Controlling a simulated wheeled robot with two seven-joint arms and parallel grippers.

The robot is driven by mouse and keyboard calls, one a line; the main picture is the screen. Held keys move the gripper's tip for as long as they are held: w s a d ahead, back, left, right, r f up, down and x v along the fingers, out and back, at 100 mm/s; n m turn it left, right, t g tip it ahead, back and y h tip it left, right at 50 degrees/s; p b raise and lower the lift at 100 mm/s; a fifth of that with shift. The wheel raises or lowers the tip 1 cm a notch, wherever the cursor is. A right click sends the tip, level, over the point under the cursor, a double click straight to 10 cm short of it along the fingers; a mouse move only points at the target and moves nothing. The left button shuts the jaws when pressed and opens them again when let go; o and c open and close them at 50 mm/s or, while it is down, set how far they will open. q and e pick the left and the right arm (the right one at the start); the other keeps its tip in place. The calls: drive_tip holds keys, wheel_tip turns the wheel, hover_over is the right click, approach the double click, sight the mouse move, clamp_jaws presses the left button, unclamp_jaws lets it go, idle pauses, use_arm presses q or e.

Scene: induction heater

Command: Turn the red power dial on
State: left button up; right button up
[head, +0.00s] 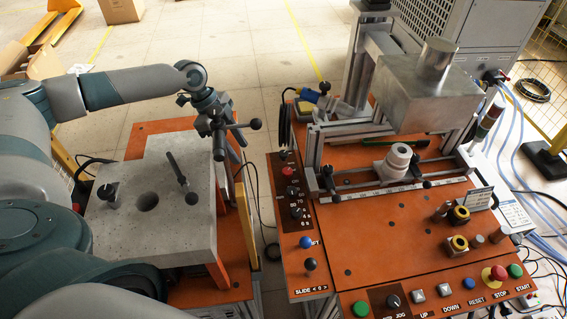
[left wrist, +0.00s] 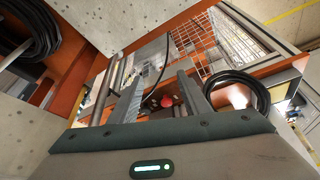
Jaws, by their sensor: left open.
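The red power dial (head: 288,171) sits on the dark strip along the left edge of the orange machine top, above black dials (head: 295,212). My right gripper is not in view.
A concrete slab (head: 180,225) with a hole and black-knobbed handles stands left of the machine. A gap with floor and cables separates them. A blue button (head: 305,242) and black knob (head: 310,264) lie below the dials. A metal block (head: 425,95) rises at the back.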

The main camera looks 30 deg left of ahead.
use_arm(q)
drive_tip(key=shift+w, duration=0.15)
drive_tip(key=p, duration=0.6)
approach(287, 170)
drive_tip(key=x, duration=0.3)
drive_tip(key=p+x, duration=0.1)
drive_tip(key=x, duration=0.2)
drive_tip(key=shift+d+f+p, duration=0.1)
drive_tip(key=shift+f+p, duration=0.05)
drive_tip(key=shift+p, duration=0.2)
drive_tip(key=shift+d+f, duration=0.15)
drive_tip(key=shift+f, duration=0.5)
drive_tip(key=c, duration=1)
drive_tip(key=shift+c, duration=0.2)
